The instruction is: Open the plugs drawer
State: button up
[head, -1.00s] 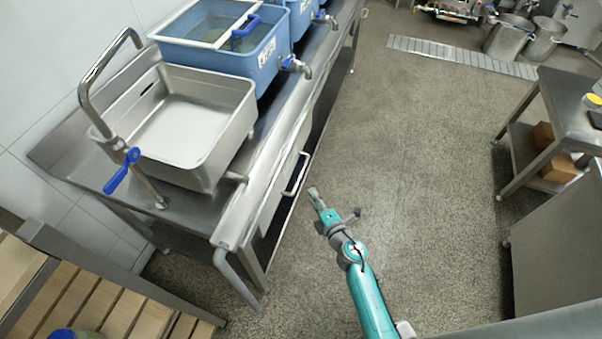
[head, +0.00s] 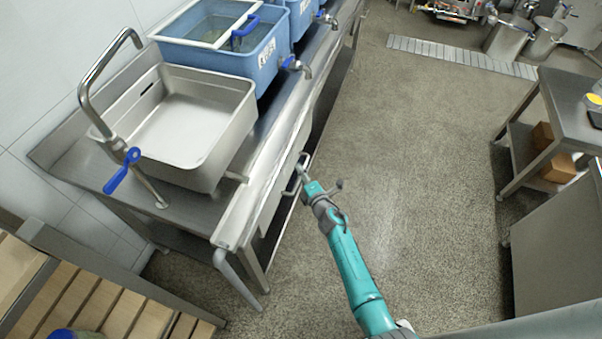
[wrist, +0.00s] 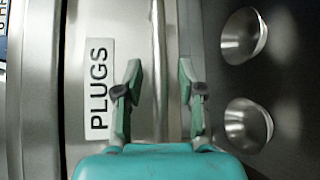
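The drawer front with the black-on-white PLUGS label (wrist: 99,88) fills the left and middle of the wrist view. Its metal bar handle (wrist: 158,40) runs up and down that picture, between my gripper's fingers. My gripper (wrist: 159,80) is open, one finger on each side of the bar; I cannot tell whether either finger touches it. In the head view the drawer (head: 274,205) is under the steel counter and looks closed. My gripper (head: 301,171) is at its handle (head: 291,187), hiding part of it.
A steel sink (head: 190,125) and blue tubs (head: 225,62) stand on the counter above the drawer. Two round shiny metal cups (wrist: 244,36) show right of the handle in the wrist view. Open floor (head: 420,150) lies right of the counter. A steel table (head: 570,105) stands further right.

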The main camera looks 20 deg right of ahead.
jog(key=shift+w, duration=0.25)
grip_shut()
jog(key=shift+s+d, duration=0.1)
jog(key=shift+s, duration=0.05)
